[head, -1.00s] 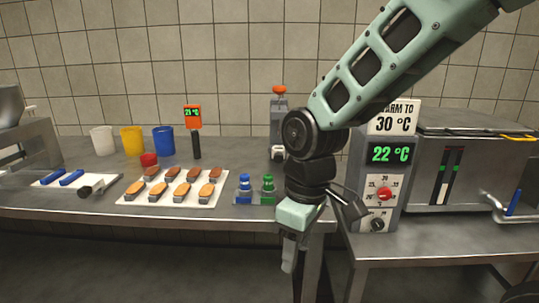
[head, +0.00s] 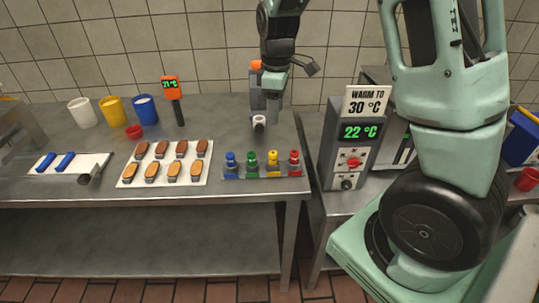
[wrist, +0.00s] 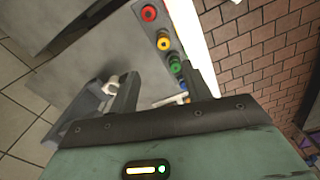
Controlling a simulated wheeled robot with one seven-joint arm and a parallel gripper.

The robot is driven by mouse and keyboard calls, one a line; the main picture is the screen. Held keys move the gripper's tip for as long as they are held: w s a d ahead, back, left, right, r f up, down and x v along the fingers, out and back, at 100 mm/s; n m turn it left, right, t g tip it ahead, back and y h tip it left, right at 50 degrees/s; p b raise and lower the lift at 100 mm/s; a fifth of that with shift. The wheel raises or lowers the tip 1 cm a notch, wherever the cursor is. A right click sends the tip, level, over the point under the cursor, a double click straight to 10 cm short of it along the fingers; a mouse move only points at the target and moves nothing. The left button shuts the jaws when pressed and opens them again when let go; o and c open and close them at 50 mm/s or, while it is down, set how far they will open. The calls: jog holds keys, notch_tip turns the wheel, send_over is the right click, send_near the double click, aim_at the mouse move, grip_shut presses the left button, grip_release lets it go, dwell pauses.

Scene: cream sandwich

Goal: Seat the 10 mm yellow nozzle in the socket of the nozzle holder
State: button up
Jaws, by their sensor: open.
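The yellow nozzle (head: 272,157) stands upright in a rack (head: 235,176) at the table's front edge, between a green nozzle (head: 251,159) and a red one (head: 294,158). It also shows in the wrist view (wrist: 163,43). A white ring-shaped part (head: 259,120), which looks like the nozzle holder's socket, sits at the front of a grey device with an orange knob; it shows beside a finger in the wrist view (wrist: 110,87). My gripper (head: 273,103) is open and empty, pointing down in front of that device and behind the rack. It partly hides the device.
A blue nozzle (head: 231,160) stands at the rack's left end. A tray of filled biscuits (head: 128,181) lies left of the rack. The warmer control box (head: 347,150) reads 22 °C at right. Cups (head: 82,112) stand at back left. Bare table lies between rack and device.

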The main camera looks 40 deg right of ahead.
jog(key=p, duration=0.1)
send_over(274, 153)
jog(key=f, duration=0.9)
jog(key=shift+w+d+f, duration=0.1)
jog(key=shift+d+f, duration=0.2)
jog(key=shift+a+f+p, duration=0.15)
jog(key=shift+f+p, duration=0.25)
jog(key=shift+f, duration=0.95)
jog(key=shift+a+f+p, duration=0.15)
jog(key=shift+f+p, duration=0.2)
jog(key=shift+f, duration=0.95)
jog(key=shift+c, duration=0.2)
grip_shut()
